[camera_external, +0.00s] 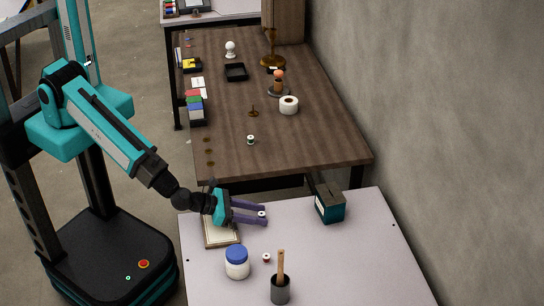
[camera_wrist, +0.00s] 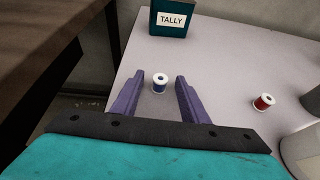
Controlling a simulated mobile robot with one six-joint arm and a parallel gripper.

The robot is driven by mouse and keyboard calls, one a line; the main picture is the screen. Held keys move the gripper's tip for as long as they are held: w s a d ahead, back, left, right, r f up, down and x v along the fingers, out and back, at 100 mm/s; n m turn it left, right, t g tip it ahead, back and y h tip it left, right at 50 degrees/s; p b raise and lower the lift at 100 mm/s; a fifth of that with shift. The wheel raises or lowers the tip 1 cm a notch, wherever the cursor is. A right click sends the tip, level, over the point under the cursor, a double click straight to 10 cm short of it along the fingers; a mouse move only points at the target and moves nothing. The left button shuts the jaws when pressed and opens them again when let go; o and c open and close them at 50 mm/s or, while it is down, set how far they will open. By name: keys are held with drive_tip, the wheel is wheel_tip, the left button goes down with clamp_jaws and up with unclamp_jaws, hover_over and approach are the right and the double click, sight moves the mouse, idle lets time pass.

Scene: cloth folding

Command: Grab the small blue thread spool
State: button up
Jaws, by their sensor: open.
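The small blue thread spool (camera_wrist: 159,83) stands upright on the light table, with white ends and a dark blue band of thread. In the wrist view it lies between the tips of the two purple fingers of my gripper (camera_wrist: 157,90), with a gap on each side. In the external view the spool (camera_external: 262,214) shows as a small white top between the fingers of my gripper (camera_external: 264,214). The gripper is open and empty, low over the table's left part.
A red spool (camera_wrist: 263,102) stands to the right in the wrist view. A teal TALLY box (camera_external: 330,204) stands beyond. A blue-lidded jar (camera_external: 237,262), a dark cup (camera_external: 280,290) with a wooden handle and a framed board (camera_external: 222,236) are nearby. The table's right side is clear.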

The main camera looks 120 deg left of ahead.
idle(0.6)
clamp_jaws()
wheel_tip(320, 180, up, 10)
drive_tip(key=p, duration=0.1)
idle(0.9)
idle(0.6)
